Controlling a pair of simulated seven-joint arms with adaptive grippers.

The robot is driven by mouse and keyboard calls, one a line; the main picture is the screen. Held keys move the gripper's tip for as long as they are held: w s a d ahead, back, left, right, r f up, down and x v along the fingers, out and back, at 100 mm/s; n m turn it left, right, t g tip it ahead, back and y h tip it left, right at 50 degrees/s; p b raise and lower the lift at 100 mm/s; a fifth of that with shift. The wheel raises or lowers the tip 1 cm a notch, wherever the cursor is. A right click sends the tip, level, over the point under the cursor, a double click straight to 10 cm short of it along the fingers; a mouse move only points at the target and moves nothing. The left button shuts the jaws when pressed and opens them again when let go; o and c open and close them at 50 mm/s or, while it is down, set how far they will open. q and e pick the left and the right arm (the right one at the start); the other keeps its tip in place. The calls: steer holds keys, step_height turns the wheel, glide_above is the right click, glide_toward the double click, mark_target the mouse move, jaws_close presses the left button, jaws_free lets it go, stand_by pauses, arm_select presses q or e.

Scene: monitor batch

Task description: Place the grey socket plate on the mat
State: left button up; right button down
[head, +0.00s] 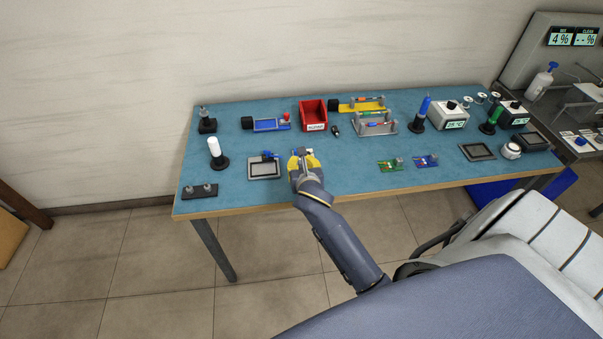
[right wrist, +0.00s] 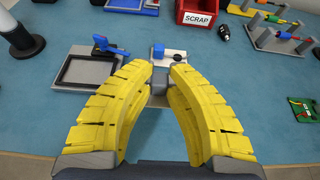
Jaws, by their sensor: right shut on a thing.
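My right gripper (head: 303,156) is over the front middle of the table, its yellow fingers closed in on a small grey plate. In the right wrist view the grey plate (right wrist: 158,101) shows between the fingertips of the right gripper (right wrist: 163,88). A blue block and a pale part show just past the fingertips. The fingers hide much of the plate, and I cannot tell whether it touches the surface below. A blue-green mat (head: 348,180) covers the table top and also shows in the wrist view (right wrist: 245,115). My left gripper is not in view.
A dark-framed tray (head: 265,178) with a blue clamp lies just left of the gripper. A red scrap bin (head: 313,112) stands behind it. Green (head: 388,165) and blue (head: 426,161) boards lie to the right. The mat between gripper and green board is clear.

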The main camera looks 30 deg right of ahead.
steer(key=shift+f, duration=2.5)
steer(key=c, duration=1.3)
jaws_free()
steer(key=shift+f, duration=0.1)
steer(key=shift+c, duration=0.2)
